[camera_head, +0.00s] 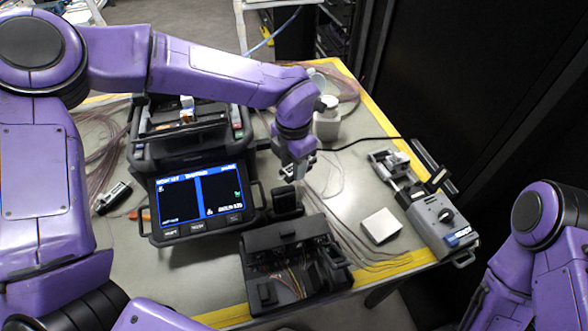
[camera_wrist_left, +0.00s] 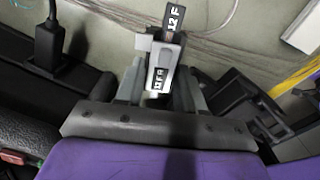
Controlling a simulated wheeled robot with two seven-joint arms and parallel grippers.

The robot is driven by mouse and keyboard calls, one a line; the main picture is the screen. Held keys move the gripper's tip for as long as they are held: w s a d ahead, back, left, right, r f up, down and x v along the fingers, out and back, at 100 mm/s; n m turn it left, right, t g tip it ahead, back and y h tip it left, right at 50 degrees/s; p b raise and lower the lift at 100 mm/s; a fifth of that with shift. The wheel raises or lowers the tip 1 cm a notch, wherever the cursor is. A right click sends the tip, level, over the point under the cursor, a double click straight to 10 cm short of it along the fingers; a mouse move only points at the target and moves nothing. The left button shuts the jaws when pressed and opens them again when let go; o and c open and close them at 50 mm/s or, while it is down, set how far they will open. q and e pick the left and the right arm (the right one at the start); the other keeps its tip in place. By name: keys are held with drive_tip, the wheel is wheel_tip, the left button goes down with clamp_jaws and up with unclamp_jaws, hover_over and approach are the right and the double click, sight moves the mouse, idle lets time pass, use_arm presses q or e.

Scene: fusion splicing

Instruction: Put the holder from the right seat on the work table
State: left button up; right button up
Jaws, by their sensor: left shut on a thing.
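My left gripper (camera_head: 298,176) is over the work table (camera_head: 206,268), just right of the fusion splicer (camera_head: 260,145) and behind the black open case. In the left wrist view its fingers (camera_wrist_left: 158,88) are shut on a small grey holder (camera_wrist_left: 166,48) with black labels marked in white. In the head view the holder is small and mostly hidden by the gripper. I cannot tell whether it touches anything below. The right seat cannot be made out. My right arm shows at the right edge, with its gripper out of view.
The splicer's lit screen (camera_head: 198,196) faces me. A black open case (camera_head: 292,262) stands at the front edge. A white block (camera_head: 381,225) and a grey device (camera_head: 436,215) lie to the right. A white bottle (camera_head: 327,122) stands behind. Thin fibres and a black cable (camera_head: 365,141) cross the table.

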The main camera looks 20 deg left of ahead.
use_arm(q)
drive_tip(key=f, duration=0.1)
drive_tip(key=w+f, duration=0.1)
drive_tip(key=f, duration=0.2)
drive_tip(key=shift+w+a+f, duration=0.15)
drive_tip(key=shift+w+a, duration=0.1)
drive_tip(key=shift+w, duration=0.15)
drive_tip(key=shift+f, duration=0.5)
drive_tip(key=shift+f, duration=0.1)
drive_tip(key=o, duration=1.1)
wheel_tip(320, 180, up, 12)
drive_tip(key=shift+r, duration=0.2)
drive_tip(key=shift+r, duration=0.1)
